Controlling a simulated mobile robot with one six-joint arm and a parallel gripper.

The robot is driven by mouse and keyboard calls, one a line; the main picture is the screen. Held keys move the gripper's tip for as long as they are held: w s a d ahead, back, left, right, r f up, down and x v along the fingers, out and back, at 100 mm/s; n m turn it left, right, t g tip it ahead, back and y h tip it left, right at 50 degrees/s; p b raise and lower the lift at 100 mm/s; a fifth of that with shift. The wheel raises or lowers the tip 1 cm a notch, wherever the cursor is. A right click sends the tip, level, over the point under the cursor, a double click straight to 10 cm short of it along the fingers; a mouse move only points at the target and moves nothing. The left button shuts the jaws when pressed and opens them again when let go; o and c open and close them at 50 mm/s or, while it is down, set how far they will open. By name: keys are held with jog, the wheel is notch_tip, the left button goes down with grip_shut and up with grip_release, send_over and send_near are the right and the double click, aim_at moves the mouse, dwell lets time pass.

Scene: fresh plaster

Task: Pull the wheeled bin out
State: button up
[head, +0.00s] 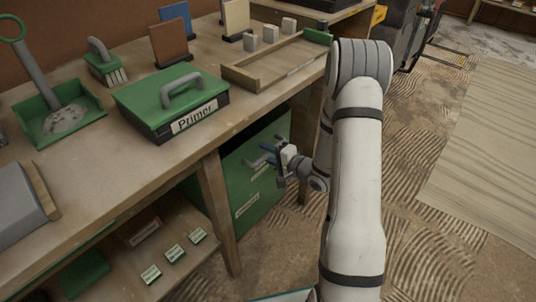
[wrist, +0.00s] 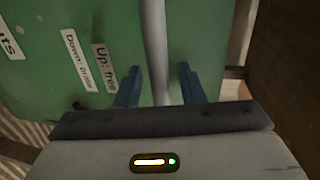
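The wheeled bin (head: 255,195) is a green box under the workbench, partly hidden by the bench leg and my arm. In the wrist view its green face (wrist: 205,40) fills most of the picture, with labels (wrist: 103,68) reading "Up: free" and "Down: brake". A grey bar (wrist: 155,40), which looks like its handle, runs down the middle of that view. My gripper (wrist: 160,82) is open, with one blue finger on each side of the bar and a gap to each. In the head view my gripper (head: 266,157) is at the bin's front. The bin's wheels are not visible.
The workbench (head: 100,195) has a leg (head: 218,210) left of the bin. A Primer box (head: 172,105), brush (head: 105,65) and dustpan (head: 60,115) stand on it. The patterned floor (head: 430,245) to the right is clear, with a pale sheet (head: 495,150) beyond.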

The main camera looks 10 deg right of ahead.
grip_shut()
dwell(0.3)
jog(key=shift+s+a, duration=0.1)
jog(key=shift+s, duration=0.05)
